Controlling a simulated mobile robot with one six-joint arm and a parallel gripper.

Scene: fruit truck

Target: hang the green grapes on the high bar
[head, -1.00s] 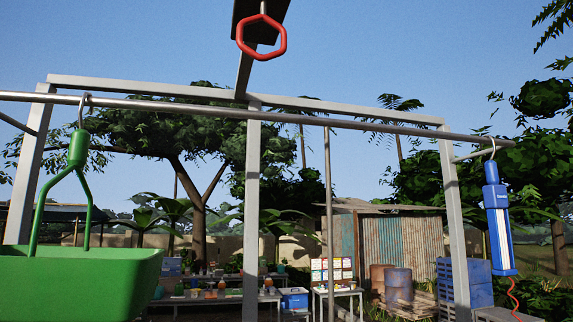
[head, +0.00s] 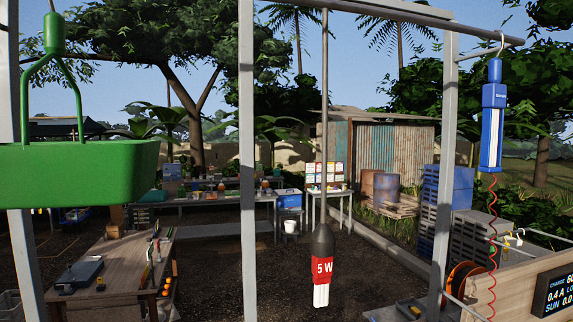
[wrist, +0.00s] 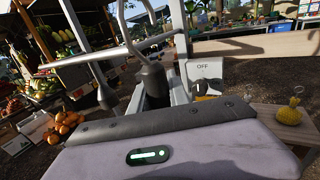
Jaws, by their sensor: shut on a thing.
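In the wrist view the pale grey body of my gripper (wrist: 160,125), with a lit green strip, fills the bottom. My gripper is shut; just past its edge is a dark grey hanger piece (wrist: 153,80) with a wire loop above it. No green grapes can be made out; anything below the hanger piece is hidden by my gripper. A silver bar (head: 480,33) crosses the upper right of the head view. A silver bar (wrist: 100,54) also crosses the wrist view, behind the wire loop. My gripper is not in the head view.
A green hanging pan (head: 80,175) is at left. A blue scale (head: 493,125) hangs from the silver bar at right. Grey posts (head: 247,160) stand between. The wrist view shows orange fruit (wrist: 65,128) and a yellow pineapple-shaped thing (wrist: 290,113).

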